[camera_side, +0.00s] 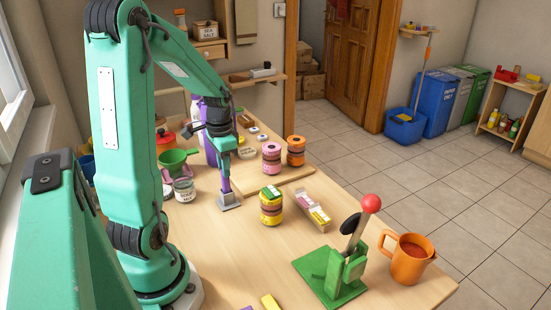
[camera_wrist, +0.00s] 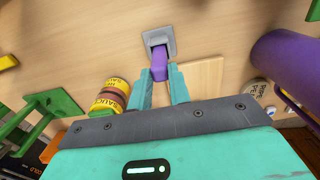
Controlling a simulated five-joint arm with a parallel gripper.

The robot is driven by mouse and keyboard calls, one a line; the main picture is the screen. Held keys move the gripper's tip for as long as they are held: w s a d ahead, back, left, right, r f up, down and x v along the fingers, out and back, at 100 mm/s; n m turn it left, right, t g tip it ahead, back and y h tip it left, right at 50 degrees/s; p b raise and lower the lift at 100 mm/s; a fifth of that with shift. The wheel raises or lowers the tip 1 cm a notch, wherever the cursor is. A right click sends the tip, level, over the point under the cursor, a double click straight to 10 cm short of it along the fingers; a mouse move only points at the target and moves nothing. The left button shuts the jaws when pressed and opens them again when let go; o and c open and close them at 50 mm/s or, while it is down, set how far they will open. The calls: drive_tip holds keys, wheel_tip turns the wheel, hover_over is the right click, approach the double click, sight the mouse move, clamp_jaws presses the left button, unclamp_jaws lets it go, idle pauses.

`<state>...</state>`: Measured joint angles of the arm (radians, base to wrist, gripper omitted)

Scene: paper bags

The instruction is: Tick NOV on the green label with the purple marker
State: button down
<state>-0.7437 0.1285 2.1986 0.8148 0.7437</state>
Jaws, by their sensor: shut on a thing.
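The purple marker (camera_side: 224,180) stands upright, its lower end at a small grey holder (camera_side: 229,202) on the table. It also shows in the wrist view (camera_wrist: 159,66), between my fingers and the holder (camera_wrist: 157,42). My gripper (camera_side: 221,150) points down and is shut on the marker's upper part; its fingers (camera_wrist: 160,80) sit on either side of it. A jar with yellow bands (camera_side: 271,211) has a green top (camera_side: 270,191), possibly the green label. The jar also shows in the wrist view (camera_wrist: 109,98). NOV is not readable in either view.
Pink (camera_side: 271,158) and orange (camera_side: 296,150) jars stand behind on a wooden board. An open box of labels (camera_side: 314,208), a green lever press (camera_side: 340,272) and an orange mug (camera_side: 407,262) are to the right. A tall purple bottle (camera_side: 209,148) stands close behind my gripper.

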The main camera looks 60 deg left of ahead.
drive_tip(key=shift+r, duration=0.9)
drive_tip(key=shift+r, duration=2.85)
drive_tip(key=shift+w+d+r, duration=0.3)
drive_tip(key=shift+w, duration=0.1)
drive_tip(key=w+d+r, duration=0.7)
drive_tip(key=d, duration=0.3)
drive_tip(key=shift+w+d+r, duration=0.3)
drive_tip(key=shift+r, duration=0.1)
drive_tip(key=shift+f, duration=0.15)
